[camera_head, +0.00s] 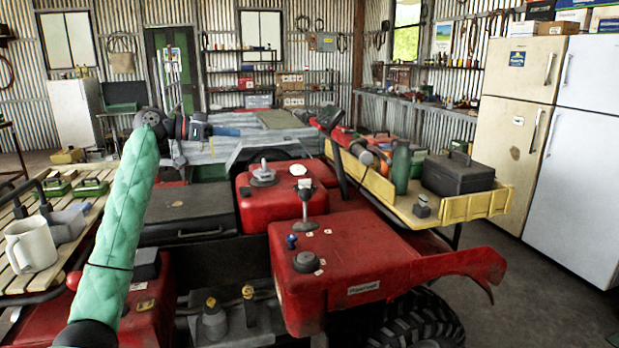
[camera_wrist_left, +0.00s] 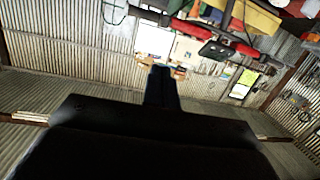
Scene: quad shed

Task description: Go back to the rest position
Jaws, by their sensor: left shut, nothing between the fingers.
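My left arm, in a green quilted sleeve, rises from the lower left of the head view. Its gripper (camera_head: 208,130) is held up in the air, pointing right, over the far side of the red quad (camera_head: 345,248). In the left wrist view the black fingers (camera_wrist_left: 161,86) are together with nothing between them. The gripper looks clear of everything around it. My right gripper is not in view.
A slatted rack (camera_head: 50,263) at the left holds a white mug (camera_head: 31,245) and green-topped tins. A yellow tray (camera_head: 440,213) at the right holds a black toolbox (camera_head: 458,175) and a green bottle (camera_head: 401,168). Fridges (camera_head: 583,150) stand at the right.

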